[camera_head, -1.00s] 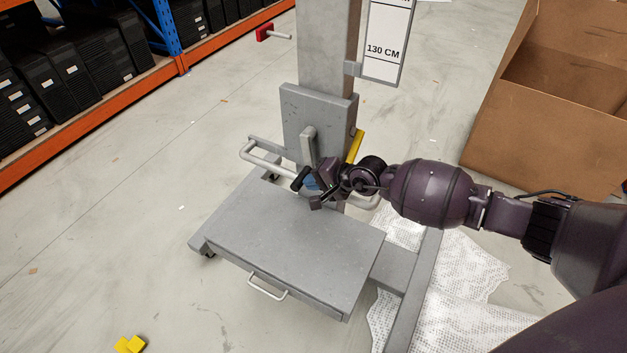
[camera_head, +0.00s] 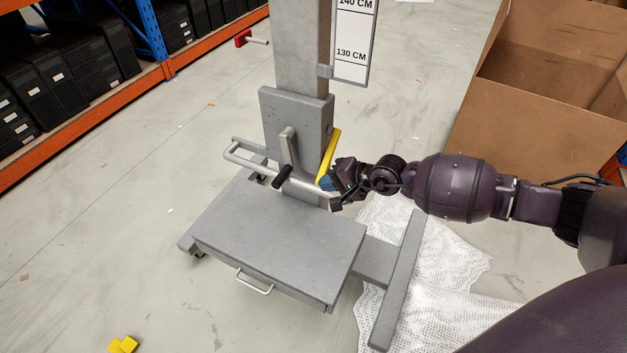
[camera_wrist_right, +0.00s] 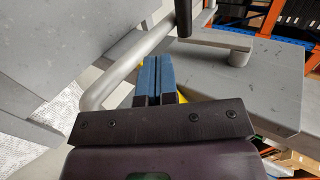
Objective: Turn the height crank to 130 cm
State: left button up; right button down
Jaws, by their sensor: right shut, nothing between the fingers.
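The height crank is a grey arm (camera_head: 287,148) with a black handle (camera_head: 283,177) at its lower end, on the front of the grey column. The height scale (camera_head: 352,40) beside the column reads 130 CM and 140 CM. My left gripper is not in view.
A pale rail (camera_head: 315,193) runs in front of the column, close to my right gripper. Below is the grey platform (camera_head: 280,245). A cardboard box (camera_head: 500,130) stands at right, an orange-edged rack (camera_head: 100,118) at left. White perforated sheets (camera_head: 440,265) lie on the floor.

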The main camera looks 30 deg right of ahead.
jog(key=w+a+r+n+p, duration=0.2)
jog(key=w+r+n+p, duration=0.1)
jog(key=r, duration=0.9)
notch_tip(320, 180, down, 6)
jog(key=s+d+r+m+g+h, duration=0.1)
jog(key=s+d+m+g+h, duration=0.1)
jog(key=s+m+g, duration=0.1)
pick_arm(q)
jog(key=b, duration=0.4)
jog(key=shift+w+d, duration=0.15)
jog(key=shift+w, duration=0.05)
pick_arm(e)
jog(key=w+a+r+x, duration=0.1)
jog(key=x, duration=1.2)
jog(key=shift+w, duration=0.5)
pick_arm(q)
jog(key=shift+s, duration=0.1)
pick_arm(e)
jog(key=shift+a+f, duration=0.1)
jog(key=shift+f, duration=0.05)
